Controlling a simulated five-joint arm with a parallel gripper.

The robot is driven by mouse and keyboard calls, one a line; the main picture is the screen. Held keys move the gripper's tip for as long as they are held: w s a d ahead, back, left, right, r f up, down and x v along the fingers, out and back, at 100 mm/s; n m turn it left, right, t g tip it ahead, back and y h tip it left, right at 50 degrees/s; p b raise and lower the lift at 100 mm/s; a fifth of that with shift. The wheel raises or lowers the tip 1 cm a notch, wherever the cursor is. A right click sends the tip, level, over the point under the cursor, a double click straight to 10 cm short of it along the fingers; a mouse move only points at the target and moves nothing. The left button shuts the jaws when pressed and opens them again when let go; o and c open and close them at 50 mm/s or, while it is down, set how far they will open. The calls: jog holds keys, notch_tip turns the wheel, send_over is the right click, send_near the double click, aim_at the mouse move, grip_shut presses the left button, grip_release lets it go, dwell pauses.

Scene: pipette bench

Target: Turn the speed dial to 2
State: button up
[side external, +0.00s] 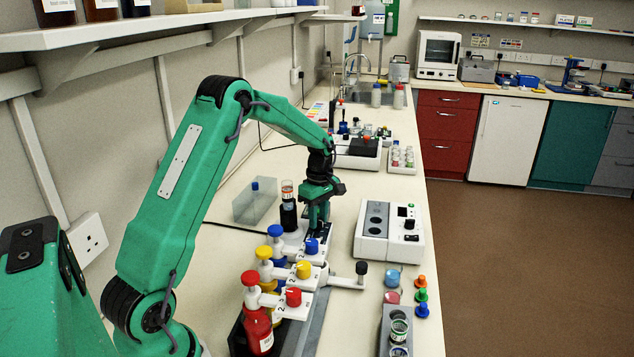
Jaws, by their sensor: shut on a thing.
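My gripper (318,222) points down in the middle of the bench, shut on a small part that its fingers hide. This part is low down, beside a black unit with a clear tube (288,212) standing in its top. I cannot make out a dial face, pointer or numbers there, so I cannot tell the setting. The blue knob (312,246) shows just in front of the fingertips. A white control box (388,232) with black knobs stands to the right, apart from the gripper.
Bottle dispensers with red (293,297), yellow (303,269) and blue knobs stand in a row close in front. A clear box (256,204) is to the left. Coloured caps (421,295) and a grey rack (392,318) are at front right.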

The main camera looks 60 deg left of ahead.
jog(key=n, duration=0.3)
jog(key=shift+a+n, duration=0.15)
jog(key=shift+n, duration=0.15)
jog(key=shift+c, duration=0.2)
jog(key=o, duration=1)
jog(key=shift+r, duration=0.15)
jog(key=shift+w+r, duration=0.15)
jog(key=shift+r, duration=3.65)
